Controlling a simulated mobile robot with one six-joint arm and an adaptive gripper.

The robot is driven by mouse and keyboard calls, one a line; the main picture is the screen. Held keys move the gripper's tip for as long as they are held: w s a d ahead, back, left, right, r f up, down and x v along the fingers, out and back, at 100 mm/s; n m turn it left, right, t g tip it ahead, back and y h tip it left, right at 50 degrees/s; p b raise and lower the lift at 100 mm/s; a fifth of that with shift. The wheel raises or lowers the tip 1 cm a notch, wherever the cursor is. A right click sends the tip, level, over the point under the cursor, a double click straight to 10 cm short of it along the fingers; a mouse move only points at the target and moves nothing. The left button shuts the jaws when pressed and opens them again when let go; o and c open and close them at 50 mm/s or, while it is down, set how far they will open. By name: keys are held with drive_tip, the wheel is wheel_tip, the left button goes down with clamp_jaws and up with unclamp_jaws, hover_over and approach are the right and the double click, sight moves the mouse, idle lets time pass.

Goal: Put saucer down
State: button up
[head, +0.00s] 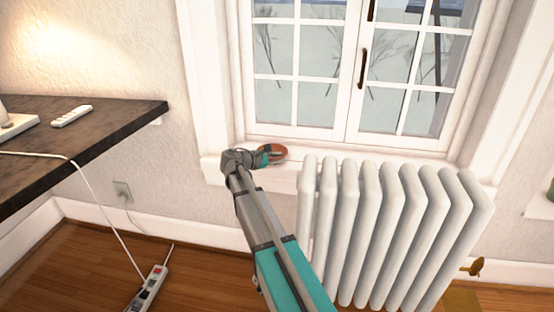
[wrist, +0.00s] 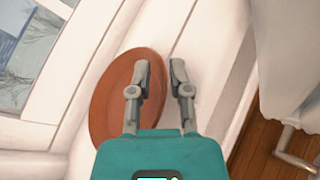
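The saucer is a round terracotta-brown dish (head: 279,152) at the left end of the white windowsill (head: 290,175). In the wrist view the saucer (wrist: 108,100) appears to lie on the white sill, left of centre. My gripper (wrist: 160,74) is over the saucer's right edge. Its left finger covers part of the saucer and its right finger is just outside the rim. A gap shows between the fingertips, and neither clearly presses on the rim. In the head view my gripper (head: 266,156) partly hides the saucer.
A white radiator (head: 385,225) stands under the window, just right of my arm. The closed window (head: 350,70) rises behind the sill. A dark desk (head: 90,125) with a white remote (head: 71,115) is at the left. A power strip (head: 148,290) lies on the floor.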

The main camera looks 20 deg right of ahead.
idle(0.3)
drive_tip(key=p+v, duration=0.3)
drive_tip(key=v, duration=0.9)
drive_tip(key=shift+s, duration=0.1)
idle(0.5)
drive_tip(key=s+f+m+g+y, duration=0.2)
drive_tip(key=s+f+m+y, duration=0.7)
drive_tip(key=s, duration=0.5)
drive_tip(key=s+a+f+m+y, duration=0.3)
drive_tip(key=s+a+f+y, duration=0.2)
drive_tip(key=s+a, duration=0.3)
drive_tip(key=s+y, duration=0.1)
drive_tip(key=s, duration=0.1)
drive_tip(key=shift+s+a+m, duration=0.25)
drive_tip(key=shift+a+m, duration=0.1)
drive_tip(key=shift+m, duration=0.05)
